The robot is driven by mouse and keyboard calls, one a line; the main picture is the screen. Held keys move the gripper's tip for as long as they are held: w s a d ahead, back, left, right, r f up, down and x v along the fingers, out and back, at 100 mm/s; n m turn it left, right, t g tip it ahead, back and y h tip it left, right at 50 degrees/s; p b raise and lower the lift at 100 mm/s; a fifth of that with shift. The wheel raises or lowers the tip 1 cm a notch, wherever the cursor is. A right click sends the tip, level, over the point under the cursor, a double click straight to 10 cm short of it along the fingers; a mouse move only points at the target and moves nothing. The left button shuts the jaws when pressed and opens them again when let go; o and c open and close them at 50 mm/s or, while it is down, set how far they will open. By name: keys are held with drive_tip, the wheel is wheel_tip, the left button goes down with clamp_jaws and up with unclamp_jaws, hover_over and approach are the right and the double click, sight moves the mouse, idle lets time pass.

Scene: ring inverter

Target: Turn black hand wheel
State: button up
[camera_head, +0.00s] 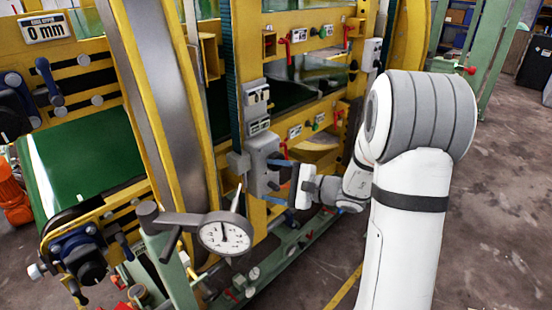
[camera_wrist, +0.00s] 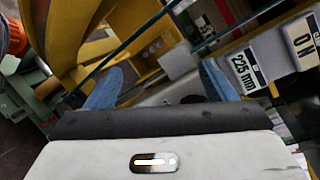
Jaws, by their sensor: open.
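My gripper (camera_head: 276,179) is open, with its blue fingers pointing left toward a grey box (camera_head: 263,150) on the yellow machine frame. In the wrist view my gripper (camera_wrist: 160,82) shows one blue finger at each side with a gap between. A small dark part (camera_wrist: 188,98) shows low between the fingers, partly hidden by the gripper body; I cannot tell whether it is the black hand wheel or whether a finger touches it. In the head view the fingers hide much of the box's front, and no hand wheel shows clearly there.
A round dial gauge (camera_head: 225,233) with a grey crank arm stands just left of my gripper. A green rail (camera_head: 285,255) runs below. A black and blue knob (camera_head: 85,255) sits at lower left. Open floor (camera_head: 500,200) lies at right.

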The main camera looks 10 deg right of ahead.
sight(278, 170)
drive_tip(key=w+d+f+m+t+h, duration=0.2)
drive_tip(key=w+d+m+t, duration=0.25)
drive_tip(key=w+d, duration=0.2)
drive_tip(key=p+x, duration=0.1)
drive_tip(key=x, duration=0.5)
drive_tip(key=shift+w+f+p, duration=0.15)
drive_tip(key=shift+w+p, duration=0.05)
drive_tip(key=shift+p, duration=0.15)
drive_tip(key=shift+c, duration=0.5)
drive_tip(key=c, duration=0.9)
drive_tip(key=shift+d, duration=0.25)
drive_tip(key=shift+a, duration=0.15)
